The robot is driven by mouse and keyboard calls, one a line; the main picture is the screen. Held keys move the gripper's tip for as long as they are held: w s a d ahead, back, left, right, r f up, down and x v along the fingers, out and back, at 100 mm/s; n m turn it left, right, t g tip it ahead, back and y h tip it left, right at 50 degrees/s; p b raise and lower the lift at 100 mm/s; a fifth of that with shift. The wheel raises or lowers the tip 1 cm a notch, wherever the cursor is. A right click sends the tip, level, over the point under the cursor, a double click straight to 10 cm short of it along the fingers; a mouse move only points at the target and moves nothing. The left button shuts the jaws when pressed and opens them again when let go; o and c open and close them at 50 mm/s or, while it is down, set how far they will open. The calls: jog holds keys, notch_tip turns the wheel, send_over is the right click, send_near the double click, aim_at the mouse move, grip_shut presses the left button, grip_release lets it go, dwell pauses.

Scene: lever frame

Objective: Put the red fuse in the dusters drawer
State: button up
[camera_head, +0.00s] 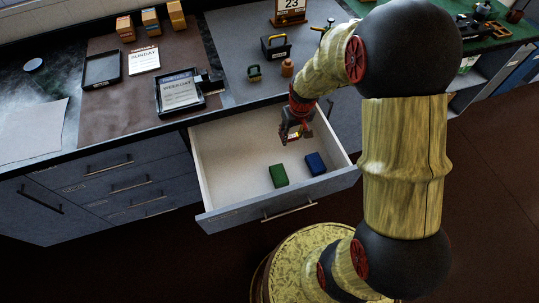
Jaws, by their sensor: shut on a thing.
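The open drawer (228,150) is pulled out from under the counter. A green block (278,176) and a blue block (315,163), which look like dusters, lie in it near the front. My gripper (295,135) points down over the back right of the drawer, behind the two blocks. It is shut on a small red thing with a pale patch, which looks like the red fuse (306,132). The fingers partly hide it. I cannot tell whether it touches the drawer floor.
The drawer's left half is clear. On the counter above stand a black tray (102,68), a "SUNDAY" card (144,60), a "WEEKDAY" tray (180,91), a dark box with a handle (276,47) and a small green weight-like thing (254,73). Closed drawers (130,185) are at left.

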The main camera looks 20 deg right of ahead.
jog(key=b, duration=0.3)
send_over(271, 157)
jog(key=f, duration=0.6)
jog(key=shift+s+d+f, duration=0.1)
jog(key=shift+s+d, duration=0.2)
jog(key=shift+s, duration=0.05)
jog(key=shift+a+f, duration=0.3)
jog(key=shift+f, duration=0.15)
jog(key=shift+a+f+b, duration=0.1)
jog(key=shift+f+b, duration=0.7)
jog(key=shift+f, duration=0.7)
jog(key=shift+f, duration=0.15)
jog(key=o, duration=0.9)
jog(key=shift+o, duration=0.2)
